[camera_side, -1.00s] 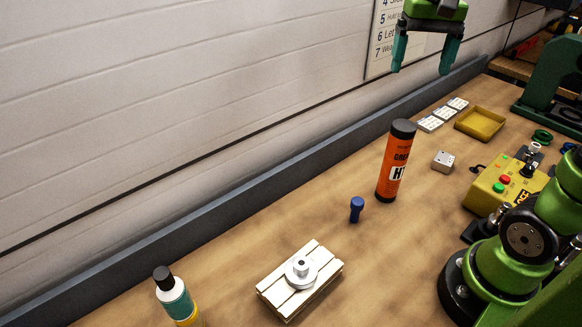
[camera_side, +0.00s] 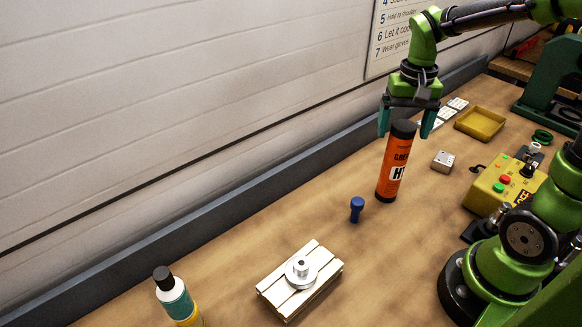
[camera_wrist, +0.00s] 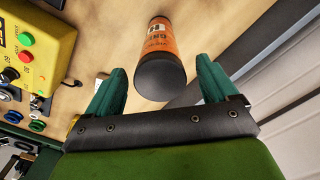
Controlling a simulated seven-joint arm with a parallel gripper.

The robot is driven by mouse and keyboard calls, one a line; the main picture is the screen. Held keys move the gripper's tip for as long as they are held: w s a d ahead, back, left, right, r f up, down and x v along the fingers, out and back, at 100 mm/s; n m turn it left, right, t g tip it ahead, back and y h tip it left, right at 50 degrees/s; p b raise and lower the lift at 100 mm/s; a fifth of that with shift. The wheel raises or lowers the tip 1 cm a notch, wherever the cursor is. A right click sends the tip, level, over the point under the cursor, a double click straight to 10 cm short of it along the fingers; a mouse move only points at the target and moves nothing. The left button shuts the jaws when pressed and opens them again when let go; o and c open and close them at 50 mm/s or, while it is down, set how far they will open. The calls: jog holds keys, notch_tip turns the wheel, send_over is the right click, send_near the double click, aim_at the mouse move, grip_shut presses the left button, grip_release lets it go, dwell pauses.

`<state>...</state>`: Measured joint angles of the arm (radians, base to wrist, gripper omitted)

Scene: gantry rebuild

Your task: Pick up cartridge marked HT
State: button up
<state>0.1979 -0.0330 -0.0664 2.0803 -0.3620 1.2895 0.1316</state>
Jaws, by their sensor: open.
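The orange cartridge (camera_side: 392,165) with a black cap stands upright on the bench in the side view. A white label with a partly visible "H" faces the camera. My gripper (camera_side: 406,134) is open, with its green fingertips down at about cap height, one on each side of the cap in the picture. In the wrist view the cartridge (camera_wrist: 161,42) lies ahead of and between the open fingers, its black cap nearest to me. No finger is seen to touch it; the exact depth between them is hard to tell.
A blue knob-like piece (camera_side: 357,208) stands close in front of the cartridge. A small grey block (camera_side: 443,161), a yellow tray (camera_side: 480,123) and a yellow control box (camera_side: 505,184) lie to the right. A wooden block with a metal disc (camera_side: 300,281) and a bottle (camera_side: 176,297) are nearer.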

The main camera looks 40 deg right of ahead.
aim_at(394, 164)
jog(key=shift+f, duration=1.25)
grip_shut()
